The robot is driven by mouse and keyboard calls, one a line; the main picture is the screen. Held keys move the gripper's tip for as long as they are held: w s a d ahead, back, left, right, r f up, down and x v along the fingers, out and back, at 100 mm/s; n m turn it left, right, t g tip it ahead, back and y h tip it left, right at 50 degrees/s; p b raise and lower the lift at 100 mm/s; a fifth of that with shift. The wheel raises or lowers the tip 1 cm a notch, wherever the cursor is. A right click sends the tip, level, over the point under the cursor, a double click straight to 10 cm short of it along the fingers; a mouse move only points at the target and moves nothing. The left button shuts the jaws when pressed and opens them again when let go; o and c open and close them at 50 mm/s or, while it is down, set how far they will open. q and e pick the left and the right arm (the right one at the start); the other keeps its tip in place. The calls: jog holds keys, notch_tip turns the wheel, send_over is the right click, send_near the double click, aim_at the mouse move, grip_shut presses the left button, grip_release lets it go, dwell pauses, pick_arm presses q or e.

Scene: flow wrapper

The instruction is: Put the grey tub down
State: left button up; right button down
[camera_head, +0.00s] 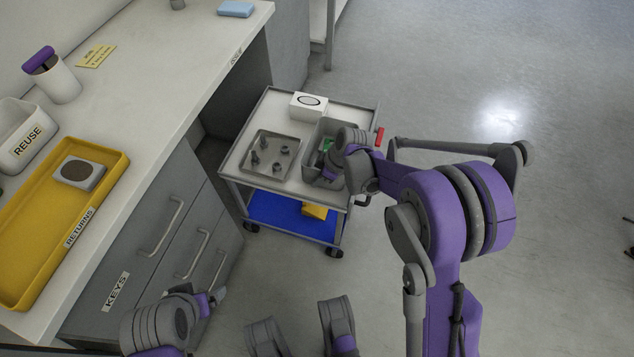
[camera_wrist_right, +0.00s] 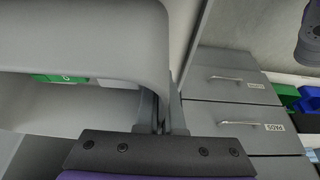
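The grey tub (camera_head: 312,161) is at the right end of the trolley top in the head view. I cannot tell whether its base touches the trolley. A green item (camera_head: 328,145) shows inside it. My right gripper (camera_head: 331,168) is at the tub's right side, partly hiding it. In the right wrist view the tub's wall (camera_wrist_right: 80,45) fills the upper left, and the gripper fingers (camera_wrist_right: 162,112) close on its rim. My left gripper (camera_head: 212,299) is low at the left, away from the tub; its fingers are not clear.
The trolley (camera_head: 237,168) carries a metal tray (camera_head: 265,172) with several small parts and a white box (camera_head: 308,106). A blue lower shelf (camera_head: 285,215) holds a yellow item. The counter at left holds a yellow returns tray (camera_head: 32,225) and a reuse bin (camera_head: 25,140). Floor is open to the right.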

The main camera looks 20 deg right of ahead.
jog(key=shift+f, duration=1.05)
jog(key=shift+f+b, duration=0.2)
jog(key=shift+b, duration=0.1)
jog(key=c, duration=1)
grip_release()
jog(key=shift+c, duration=0.2)
